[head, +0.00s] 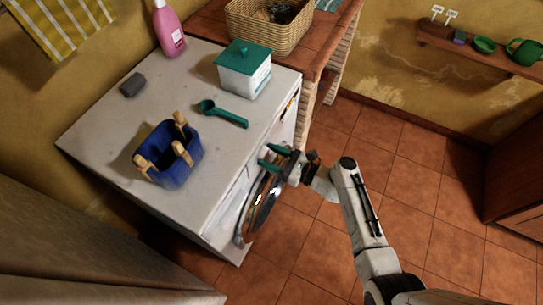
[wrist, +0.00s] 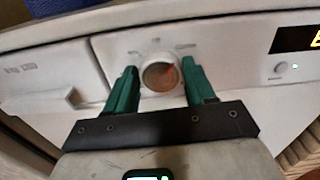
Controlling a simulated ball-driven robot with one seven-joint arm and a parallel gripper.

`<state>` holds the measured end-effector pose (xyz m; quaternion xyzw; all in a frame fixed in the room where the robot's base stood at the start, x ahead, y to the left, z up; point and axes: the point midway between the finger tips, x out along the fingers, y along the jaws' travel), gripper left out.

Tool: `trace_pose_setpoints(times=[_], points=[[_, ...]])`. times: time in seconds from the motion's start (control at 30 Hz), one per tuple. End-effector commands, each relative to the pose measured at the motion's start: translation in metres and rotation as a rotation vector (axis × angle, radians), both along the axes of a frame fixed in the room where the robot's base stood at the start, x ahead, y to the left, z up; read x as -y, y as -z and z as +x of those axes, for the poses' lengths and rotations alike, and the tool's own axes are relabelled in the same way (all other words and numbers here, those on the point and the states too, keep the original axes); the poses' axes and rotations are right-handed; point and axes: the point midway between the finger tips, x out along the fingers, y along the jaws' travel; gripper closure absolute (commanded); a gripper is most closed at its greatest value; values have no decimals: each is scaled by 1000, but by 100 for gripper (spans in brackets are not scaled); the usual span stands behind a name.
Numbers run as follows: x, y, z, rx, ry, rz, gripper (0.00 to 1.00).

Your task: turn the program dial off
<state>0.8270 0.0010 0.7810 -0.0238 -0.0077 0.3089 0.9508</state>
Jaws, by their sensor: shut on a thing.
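The program dial (wrist: 160,76) is a small round knob with a pale rim on the white front panel of the washing machine, in the wrist view. In the head view, my gripper (head: 265,157) is at the upper front of the white washing machine (head: 100,142), and the dial is hidden there.
A lit display (wrist: 310,36) and a round button (wrist: 281,66) are right of the dial, a drawer (wrist: 45,78) left. The round door (head: 262,205) is below my gripper. A blue basket (head: 178,172), green scoop (head: 225,115) and lidded box (head: 243,78) stand on top.

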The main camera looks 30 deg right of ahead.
Motion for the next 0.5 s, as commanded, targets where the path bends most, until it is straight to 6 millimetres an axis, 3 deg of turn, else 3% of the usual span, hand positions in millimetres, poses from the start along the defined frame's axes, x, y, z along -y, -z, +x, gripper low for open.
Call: trace_pose_setpoints(times=[0.5], points=[[-1,4,-2,230,0,-318,76]])
